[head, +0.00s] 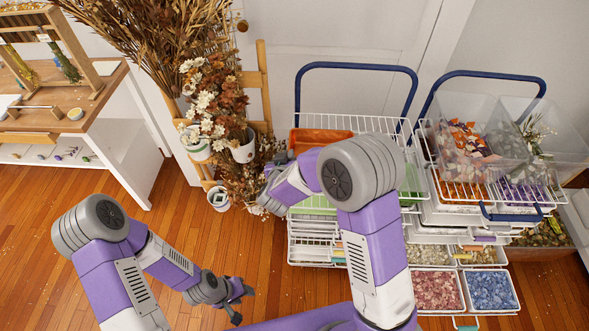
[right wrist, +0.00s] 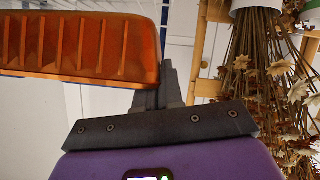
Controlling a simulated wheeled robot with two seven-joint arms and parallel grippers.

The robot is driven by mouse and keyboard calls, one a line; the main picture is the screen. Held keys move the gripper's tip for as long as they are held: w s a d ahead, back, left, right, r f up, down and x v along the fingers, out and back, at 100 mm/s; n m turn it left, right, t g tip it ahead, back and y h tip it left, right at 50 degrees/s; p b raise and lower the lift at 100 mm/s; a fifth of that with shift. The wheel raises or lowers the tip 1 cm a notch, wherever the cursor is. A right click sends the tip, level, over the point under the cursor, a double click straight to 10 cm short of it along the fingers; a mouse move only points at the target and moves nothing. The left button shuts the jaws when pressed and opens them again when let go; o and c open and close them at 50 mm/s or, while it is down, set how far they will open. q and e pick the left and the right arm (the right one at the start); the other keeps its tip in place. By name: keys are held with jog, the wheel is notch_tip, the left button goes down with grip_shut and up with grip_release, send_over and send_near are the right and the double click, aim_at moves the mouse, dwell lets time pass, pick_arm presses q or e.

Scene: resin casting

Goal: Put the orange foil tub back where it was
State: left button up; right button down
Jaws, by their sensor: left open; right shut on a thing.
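The orange foil tub (head: 320,138) is at the top of the left wire rack, partly hidden behind my right arm. In the right wrist view the tub (right wrist: 80,45) fills the upper left, its ribbed side showing. My right gripper (right wrist: 160,88) is shut on the tub's near end; in the head view this gripper (head: 280,160) is mostly hidden by its arm. I cannot tell whether the tub touches the rack's top shelf (head: 368,123). My left gripper (head: 241,301) is open and empty, low over the floor.
The right cart (head: 490,190) holds clear bins of dried petals (head: 465,150) and stems. Trays of pink (head: 437,290) and blue (head: 490,289) pieces sit below. Dried flowers on a wooden stand (head: 264,90) are close left of the tub. A wooden workbench (head: 100,100) is far left.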

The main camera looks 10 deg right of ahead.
jog(key=shift+f+b, duration=0.6)
jog(key=shift+f, duration=1.7)
jog(key=shift+f, duration=0.1)
jog(key=c, duration=1.3)
grip_release()
